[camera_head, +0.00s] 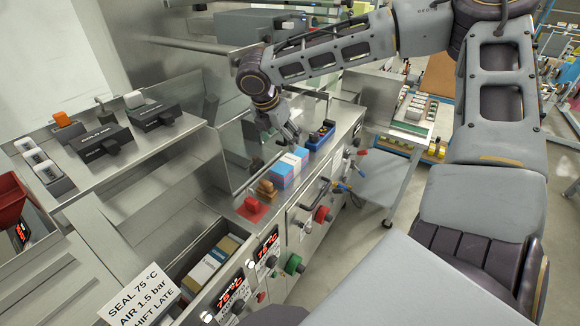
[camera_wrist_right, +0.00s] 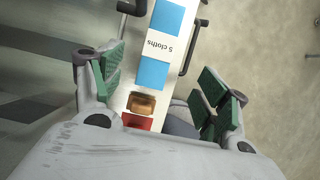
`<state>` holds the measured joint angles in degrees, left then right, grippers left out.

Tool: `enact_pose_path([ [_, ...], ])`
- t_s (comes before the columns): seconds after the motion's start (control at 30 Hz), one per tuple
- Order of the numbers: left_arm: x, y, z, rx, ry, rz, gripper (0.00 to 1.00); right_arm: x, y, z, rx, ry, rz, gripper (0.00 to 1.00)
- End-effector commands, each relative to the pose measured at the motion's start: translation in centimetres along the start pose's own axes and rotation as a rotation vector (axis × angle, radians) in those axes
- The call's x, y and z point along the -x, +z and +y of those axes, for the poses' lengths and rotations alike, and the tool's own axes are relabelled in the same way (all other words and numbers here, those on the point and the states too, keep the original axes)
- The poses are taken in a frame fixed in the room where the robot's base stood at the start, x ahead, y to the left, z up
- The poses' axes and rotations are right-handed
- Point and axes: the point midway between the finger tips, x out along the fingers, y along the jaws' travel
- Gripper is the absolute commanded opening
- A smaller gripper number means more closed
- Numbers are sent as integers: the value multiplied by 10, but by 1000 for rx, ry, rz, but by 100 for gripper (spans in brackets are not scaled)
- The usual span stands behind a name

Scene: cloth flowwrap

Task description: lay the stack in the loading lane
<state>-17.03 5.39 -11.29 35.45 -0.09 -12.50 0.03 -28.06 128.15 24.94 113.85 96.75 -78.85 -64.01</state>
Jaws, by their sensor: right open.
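The stack (camera_head: 288,168), a block of blue, pink and white cloths, lies on the narrow steel ledge of the machine. In the right wrist view the stack (camera_wrist_right: 157,42) shows blue ends and a white band reading "5 cloths". My right gripper (camera_head: 291,138) is just above and behind the stack. In the wrist view its green-padded fingers (camera_wrist_right: 163,84) are spread wide and empty, one on each side of the stack's line. I cannot tell from these views which channel is the loading lane. My left gripper is not in view.
A clear panel borders the ledge on the left. Knobs and a red button (camera_head: 322,214) stick out on the right.

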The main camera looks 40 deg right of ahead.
Motion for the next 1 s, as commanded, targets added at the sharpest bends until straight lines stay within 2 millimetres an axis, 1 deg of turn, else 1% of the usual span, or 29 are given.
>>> enact_pose_path([
  [0.17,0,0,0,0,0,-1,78,-16,0,-1,0,-3,0,75],
  [0.6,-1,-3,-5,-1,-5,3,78,-71,0,0,-1,-3,1,75],
  [0.7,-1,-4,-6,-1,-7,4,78,-79,0,0,-1,-2,1,75],
  [0.8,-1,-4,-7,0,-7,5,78,-83,0,0,-1,0,0,75],
  [1.0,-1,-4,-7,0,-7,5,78,-84,0,0,-1,0,0,75],
])
